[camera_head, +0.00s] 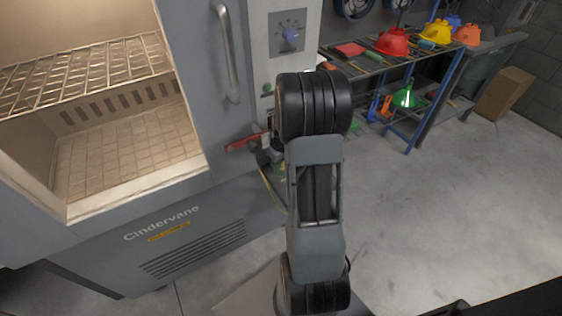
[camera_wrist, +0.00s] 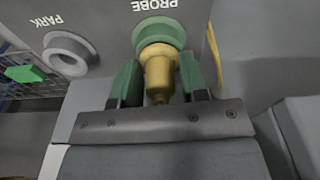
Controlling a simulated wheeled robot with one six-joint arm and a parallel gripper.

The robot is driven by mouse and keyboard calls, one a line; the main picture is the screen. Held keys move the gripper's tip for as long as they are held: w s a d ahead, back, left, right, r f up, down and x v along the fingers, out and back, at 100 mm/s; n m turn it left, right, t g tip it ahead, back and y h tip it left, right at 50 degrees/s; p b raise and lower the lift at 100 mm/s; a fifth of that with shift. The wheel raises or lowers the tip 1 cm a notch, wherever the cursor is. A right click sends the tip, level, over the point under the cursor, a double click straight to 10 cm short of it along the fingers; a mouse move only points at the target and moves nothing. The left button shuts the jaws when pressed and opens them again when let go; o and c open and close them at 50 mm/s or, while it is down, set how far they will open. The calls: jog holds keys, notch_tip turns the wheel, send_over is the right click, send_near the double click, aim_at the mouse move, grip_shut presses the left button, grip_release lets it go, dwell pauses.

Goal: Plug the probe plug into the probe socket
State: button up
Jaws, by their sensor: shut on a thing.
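The probe plug (camera_wrist: 158,76) is a brass-coloured stepped body between the two green fingers of my gripper (camera_wrist: 159,72), which is shut on it. The probe socket (camera_wrist: 160,29) is a green ring under the upside-down label PROBE. The plug's wide end overlaps the socket's mouth in the wrist view, lined up with it; I cannot tell how deep it sits. In the head view my arm hides the plug and the socket, and only part of my gripper shows beside the oven's control column.
A grey PARK socket (camera_wrist: 68,53) is left of the probe socket. The open oven (camera_head: 120,150) with a wire rack stands at left. Floor at right is clear.

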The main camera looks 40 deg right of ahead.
jog(key=shift+f, duration=0.15)
jog(key=o, duration=1)
jog(key=r, duration=0.4)
jog(key=s+r+p, duration=0.1)
jog(key=r, duration=0.8)
jog(key=shift+s+r+p, duration=0.35)
jog(key=shift+r, duration=0.05)
jog(key=shift+s, duration=0.1)
